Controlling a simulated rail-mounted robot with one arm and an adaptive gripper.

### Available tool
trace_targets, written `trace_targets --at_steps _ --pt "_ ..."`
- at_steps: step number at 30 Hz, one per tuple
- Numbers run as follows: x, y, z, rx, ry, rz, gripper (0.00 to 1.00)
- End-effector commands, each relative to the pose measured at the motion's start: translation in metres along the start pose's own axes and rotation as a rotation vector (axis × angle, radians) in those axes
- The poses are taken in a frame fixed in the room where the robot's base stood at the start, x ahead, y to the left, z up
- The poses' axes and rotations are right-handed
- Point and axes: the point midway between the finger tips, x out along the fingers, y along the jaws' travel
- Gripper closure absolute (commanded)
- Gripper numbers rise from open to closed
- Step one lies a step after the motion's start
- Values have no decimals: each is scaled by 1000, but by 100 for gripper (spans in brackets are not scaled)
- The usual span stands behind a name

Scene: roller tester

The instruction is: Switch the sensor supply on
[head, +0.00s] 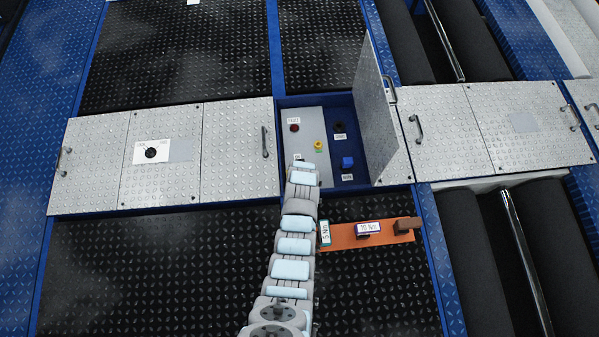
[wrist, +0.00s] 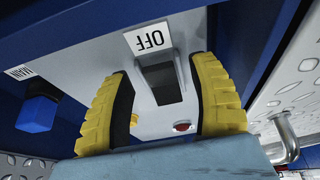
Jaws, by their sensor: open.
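A black switch (wrist: 161,84) sits on the light grey panel, with a white OFF label (wrist: 147,38) beside it, upside down in the wrist view. My gripper (wrist: 160,72) is open, with one yellow ribbed finger on each side of the switch. I cannot tell whether the fingers touch it or the panel. In the head view my gripper (head: 302,166) reaches over the lower part of the control panel (head: 309,117) and hides the switch there. I cannot tell which position the switch is in.
The panel lies in a blue recess with a raised metal lid (head: 372,115) at right. A red button (head: 294,127), a yellow knob (head: 318,145), a black round fitting (head: 339,127) and a blue connector (head: 347,162) are close by. An orange board (head: 341,240) lies below the recess.

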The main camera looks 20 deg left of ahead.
Motion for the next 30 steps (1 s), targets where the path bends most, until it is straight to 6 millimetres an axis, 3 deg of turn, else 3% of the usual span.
trace_targets --at_steps 3,9,30 --pt "0 0 0 0 0 0 43" --pt "0 0 0 0 0 0 100" --pt "-1 0 -2 2 -131 -1 100"
